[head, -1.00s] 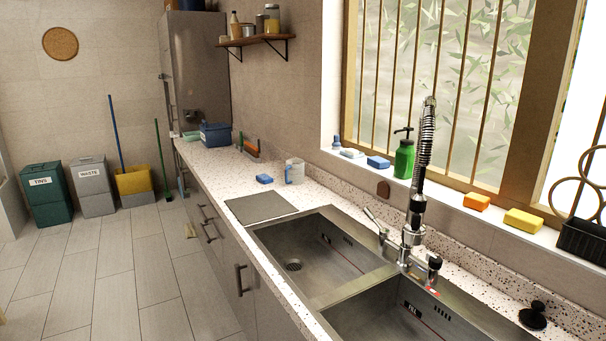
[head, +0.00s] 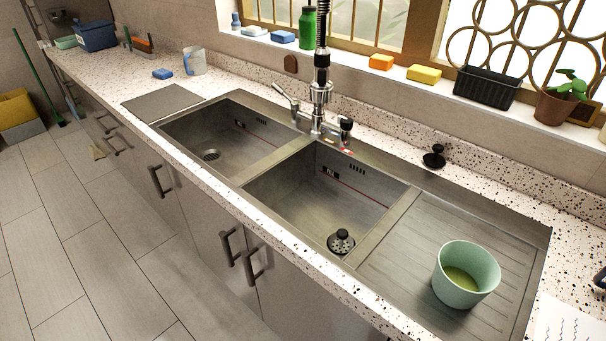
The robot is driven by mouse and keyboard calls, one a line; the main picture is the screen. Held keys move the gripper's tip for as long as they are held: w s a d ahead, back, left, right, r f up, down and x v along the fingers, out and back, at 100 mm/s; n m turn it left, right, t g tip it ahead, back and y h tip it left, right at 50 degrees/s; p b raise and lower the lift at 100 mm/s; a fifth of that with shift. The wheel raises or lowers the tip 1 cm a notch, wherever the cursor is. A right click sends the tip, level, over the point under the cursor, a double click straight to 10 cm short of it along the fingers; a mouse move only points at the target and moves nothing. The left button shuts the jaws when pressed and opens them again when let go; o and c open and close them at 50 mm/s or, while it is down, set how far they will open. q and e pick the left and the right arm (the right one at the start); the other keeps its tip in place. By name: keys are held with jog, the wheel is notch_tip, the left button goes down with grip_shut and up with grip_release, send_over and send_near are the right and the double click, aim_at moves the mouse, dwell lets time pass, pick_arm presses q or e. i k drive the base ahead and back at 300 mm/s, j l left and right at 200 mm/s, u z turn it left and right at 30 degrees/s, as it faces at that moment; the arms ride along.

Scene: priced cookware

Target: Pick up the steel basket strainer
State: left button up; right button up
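A round steel strainer with a black knob (head: 341,243) sits at the bottom front of the right sink basin (head: 330,190), near the basin's right end. Its perforated rim shows, and the drain beneath it is hidden.
The left basin (head: 225,140) is empty, with an uncovered drain (head: 210,155). A tap (head: 318,110) rises behind the divider. A black plug (head: 434,156) stands on the back counter. A green pot (head: 466,274) stands on the drainboard. A grey mat (head: 162,102) lies to the left.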

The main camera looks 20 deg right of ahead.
aim_at(342, 239)
jog(key=i+j+z, duration=0.1)
jog(key=z, duration=1.1)
jog(key=i+j, duration=0.05)
